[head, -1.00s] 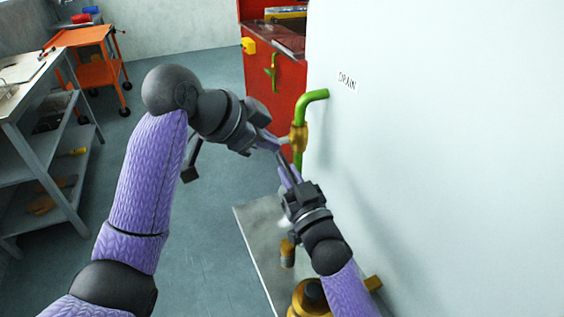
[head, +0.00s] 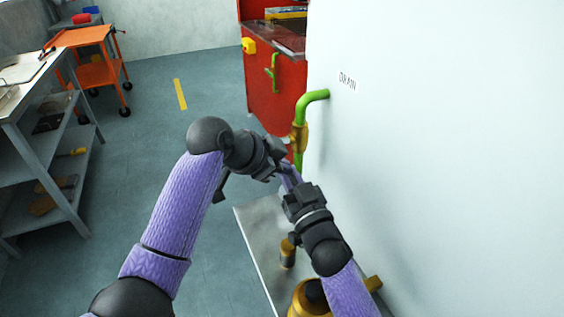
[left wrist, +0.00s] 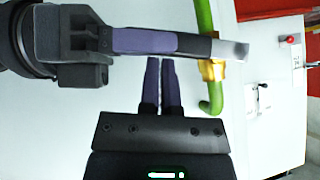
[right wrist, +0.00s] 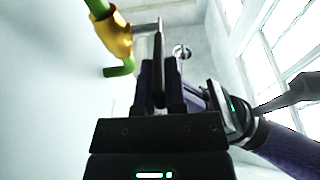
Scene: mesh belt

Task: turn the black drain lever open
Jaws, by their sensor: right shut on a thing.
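The brass valve (head: 299,138) sits on a green pipe (head: 314,96) below the DRAIN label (head: 348,82). In the left wrist view, the black drain lever (left wrist: 196,47) runs sideways to a grey metal end at the brass valve (left wrist: 212,70). My right gripper (head: 289,172) is shut on the lever, its purple fingers along it. In the right wrist view, the lever (right wrist: 158,72) shows between the fingers. My left gripper (left wrist: 160,62) has its fingers close together, empty, just beside the right fingers; I cannot tell whether they touch. In the head view the arms hide the lever.
The white wall (head: 440,160) is close on the right. A grey metal surface (head: 258,232) with brass fittings (head: 287,254) lies below the valve. A red cabinet (head: 262,88) stands behind, a shelf unit (head: 48,150) at left. The floor between is clear.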

